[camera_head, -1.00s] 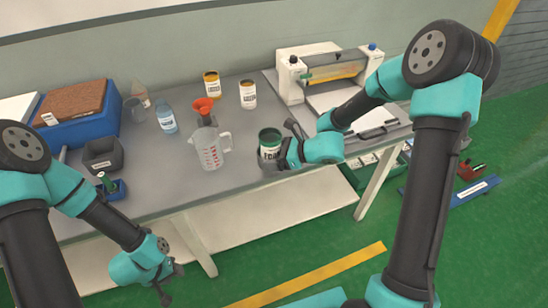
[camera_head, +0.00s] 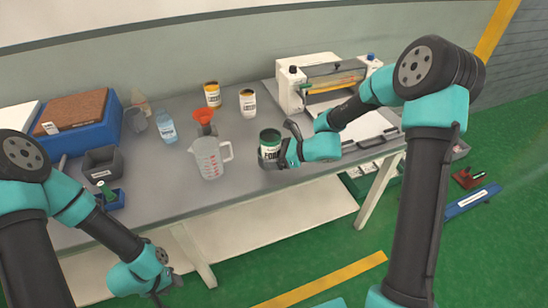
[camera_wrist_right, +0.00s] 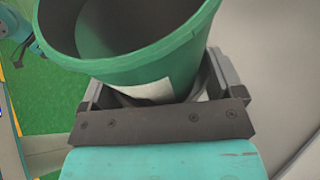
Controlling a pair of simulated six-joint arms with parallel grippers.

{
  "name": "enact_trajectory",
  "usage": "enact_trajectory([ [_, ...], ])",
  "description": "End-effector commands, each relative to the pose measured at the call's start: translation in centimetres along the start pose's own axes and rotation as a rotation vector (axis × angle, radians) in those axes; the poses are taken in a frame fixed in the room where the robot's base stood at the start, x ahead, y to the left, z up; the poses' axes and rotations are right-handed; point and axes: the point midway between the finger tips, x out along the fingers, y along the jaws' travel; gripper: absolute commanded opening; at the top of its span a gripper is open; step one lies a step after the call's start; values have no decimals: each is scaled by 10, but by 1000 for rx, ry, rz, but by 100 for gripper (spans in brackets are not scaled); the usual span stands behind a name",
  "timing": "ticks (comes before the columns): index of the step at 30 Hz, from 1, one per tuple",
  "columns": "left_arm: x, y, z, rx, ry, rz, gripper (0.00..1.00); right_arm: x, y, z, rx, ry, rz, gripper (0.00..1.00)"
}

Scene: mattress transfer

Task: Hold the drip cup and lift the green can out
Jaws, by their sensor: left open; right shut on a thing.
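The green can (camera_head: 270,145), with a white label, stands upright near the front edge of the table in the head view. My left gripper (camera_head: 165,292) is open and empty, below the table's front edge.
A clear measuring jug (camera_head: 210,158) stands left of the can, with a red funnel (camera_head: 204,116) behind it. Two labelled jars (camera_head: 247,103) stand further back. A white machine (camera_head: 292,88) is at the back right. A blue box (camera_head: 75,130) and dark bin (camera_head: 102,160) are at left.

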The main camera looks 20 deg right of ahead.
Motion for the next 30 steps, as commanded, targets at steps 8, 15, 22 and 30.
enact_trajectory([
  [8, 0, 0, 0, 0, 0, 0, 43, 3, -12, 2, -2, -1, 0, 53],
  [15, 0, 0, 0, 0, 0, 0, 43, 5, -22, 3, -2, -1, 0, 53],
  [22, 0, 0, 0, 0, 0, 0, 43, 7, -31, 4, -1, -2, 0, 53],
  [30, 0, 0, 0, 0, 0, 0, 43, 10, -42, 5, -1, -1, 0, 53],
])
